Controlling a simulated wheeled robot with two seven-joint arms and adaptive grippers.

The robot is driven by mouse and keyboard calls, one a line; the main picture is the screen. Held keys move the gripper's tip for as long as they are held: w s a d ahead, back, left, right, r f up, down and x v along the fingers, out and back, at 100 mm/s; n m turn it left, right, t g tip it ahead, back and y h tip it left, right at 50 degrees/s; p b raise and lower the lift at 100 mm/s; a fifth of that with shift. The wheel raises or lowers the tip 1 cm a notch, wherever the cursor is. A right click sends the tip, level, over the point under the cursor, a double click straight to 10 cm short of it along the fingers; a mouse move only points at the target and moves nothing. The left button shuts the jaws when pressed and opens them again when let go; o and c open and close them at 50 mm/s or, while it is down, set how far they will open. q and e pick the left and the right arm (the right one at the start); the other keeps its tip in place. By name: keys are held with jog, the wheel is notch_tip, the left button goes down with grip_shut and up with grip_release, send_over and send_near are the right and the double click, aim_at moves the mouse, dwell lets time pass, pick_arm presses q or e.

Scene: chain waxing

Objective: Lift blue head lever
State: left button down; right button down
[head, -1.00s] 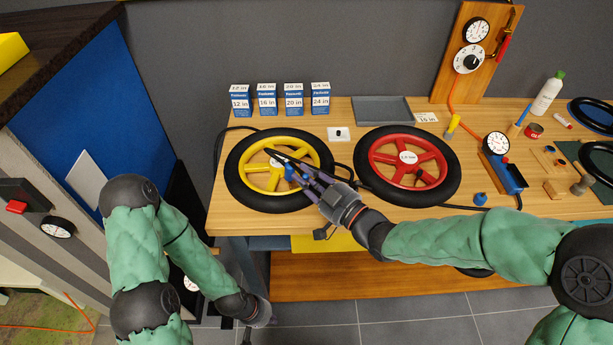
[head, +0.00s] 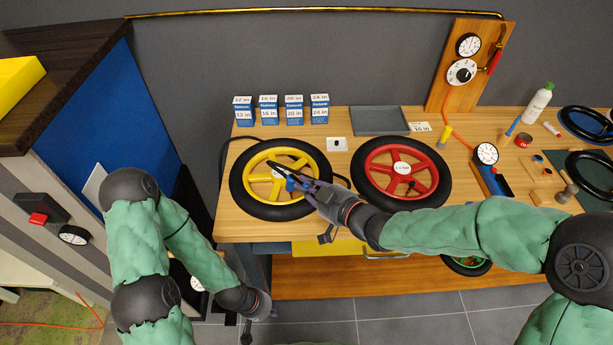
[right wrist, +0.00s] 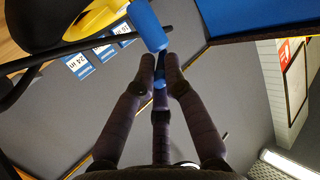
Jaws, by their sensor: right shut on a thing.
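The blue head lever (head: 291,184) is at the tips of my right gripper (head: 303,187), over the right part of the yellow wheel (head: 247,178). In the right wrist view the blue lever (right wrist: 147,24) stands out beyond the fingertips. My right gripper (right wrist: 160,72) is shut on its lower end, where a small blue part shows between the fingers. A dark rod or hose runs left from near the lever. My left gripper (head: 252,318) hangs low beside the table, away from the wheels; its fingers are too unclear to judge.
A red wheel (head: 437,190) lies to the right on the wooden table (head: 228,224). Several blue-and-white boxes (head: 268,112) and a grey tray (head: 380,121) stand behind the wheels. A gauge (head: 486,154) and blue pump base (head: 488,180) are farther right.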

aim_at(295, 177)
jog(key=r+g+h+p, duration=0.1)
jog(key=g+p, duration=0.1)
jog(key=p, duration=0.3)
jog(key=r+g+h+p, duration=0.1)
jog(key=h+p, duration=0.1)
jog(key=p, duration=0.3)
jog(key=w+a+r+g+h+p, duration=0.1)
jog(key=g+p, duration=0.1)
jog(key=p, duration=0.3)
jog(key=shift+r+g+h, duration=0.2)
jog(key=shift+g+h, duration=0.1)
jog(key=shift+h, duration=0.1)
jog(key=shift+w+a+g+h+p, duration=0.25)
jog(key=shift+g+h+p, duration=0.4)
jog(key=shift+p, duration=0.6)
jog(key=c, duration=1.3)
grip_release()
jog(key=shift+o, duration=0.2)
jog(key=shift+d+r, duration=0.1)
jog(key=shift+r, duration=0.05)
